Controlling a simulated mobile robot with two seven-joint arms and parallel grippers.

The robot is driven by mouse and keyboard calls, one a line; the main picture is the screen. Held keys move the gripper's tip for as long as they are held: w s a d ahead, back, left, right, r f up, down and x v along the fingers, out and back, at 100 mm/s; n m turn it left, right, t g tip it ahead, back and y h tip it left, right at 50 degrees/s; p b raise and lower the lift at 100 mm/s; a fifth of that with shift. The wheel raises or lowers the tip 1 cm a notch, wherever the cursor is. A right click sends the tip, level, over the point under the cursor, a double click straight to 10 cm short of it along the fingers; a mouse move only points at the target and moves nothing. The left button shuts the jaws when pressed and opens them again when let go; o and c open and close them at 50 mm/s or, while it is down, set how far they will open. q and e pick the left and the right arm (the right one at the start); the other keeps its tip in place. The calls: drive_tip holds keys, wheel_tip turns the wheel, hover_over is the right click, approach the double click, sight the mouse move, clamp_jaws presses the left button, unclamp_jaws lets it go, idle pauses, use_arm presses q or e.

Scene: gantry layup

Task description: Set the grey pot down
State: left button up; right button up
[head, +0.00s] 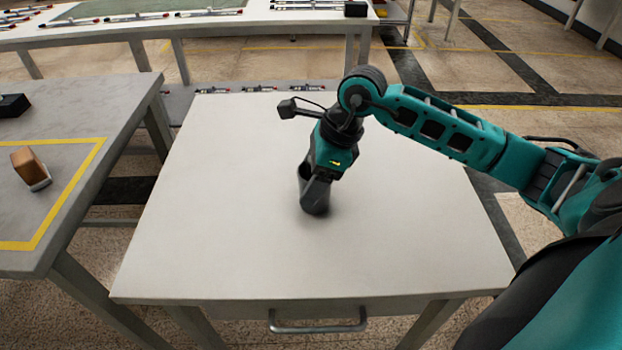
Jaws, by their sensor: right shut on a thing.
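The grey pot (316,203) is a small dark grey cup over the middle of the white table (220,230). My right gripper (318,182) comes down on it from above and is shut on it. The gripper hides part of the pot's upper side. The pot looks close to upright, and a soft shadow lies by its base. I cannot tell whether the base touches the table top. My left gripper is not in view.
The white table is otherwise clear around the pot. At the left, a grey table (70,125) with a yellow taped outline holds a brown block (30,166) and a black box (13,105). A long bench (100,36) with several slim tools stands behind.

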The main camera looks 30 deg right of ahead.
drive_tip(key=shift+f, duration=0.2)
drive_tip(key=o, duration=1)
drive_tip(key=shift+r, duration=0.1)
drive_tip(key=shift+r, duration=0.2)
drive_tip(key=p+v, duration=0.1)
drive_tip(key=v, duration=1.1)
drive_tip(key=shift+s+p, duration=0.1)
drive_tip(key=shift+p, duration=0.3)
drive_tip(key=shift+f, duration=0.1)
